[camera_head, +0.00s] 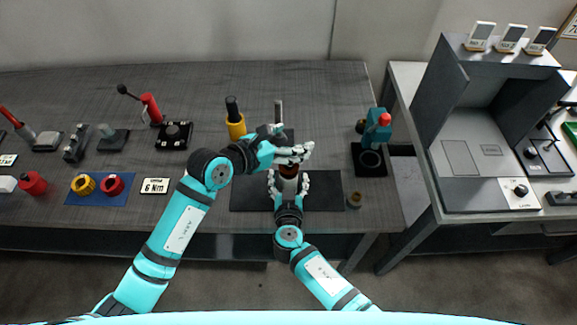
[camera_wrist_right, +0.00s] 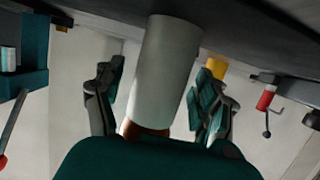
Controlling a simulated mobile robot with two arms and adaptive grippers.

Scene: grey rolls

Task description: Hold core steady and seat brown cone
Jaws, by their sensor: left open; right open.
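The grey core (camera_head: 289,187) stands upright on the dark mat. It shows as a pale grey cylinder in the right wrist view (camera_wrist_right: 165,75), which looks upside down. A brown piece, seemingly the brown cone (camera_head: 288,170), is at the core's upper end; its brown edge shows low in the wrist view (camera_wrist_right: 145,130). How fully it is seated cannot be told. My right gripper (camera_head: 288,180) is open, one finger on each side of the core. A gap shows beside the core in the wrist view.
The dark mat (camera_head: 325,195) lies under the core. A small brownish piece (camera_head: 354,200) stands at its right edge. A teal press (camera_head: 376,130) stands right, a yellow-based tool (camera_head: 236,125) behind left. A blue mat (camera_head: 100,194) holds yellow and red rings.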

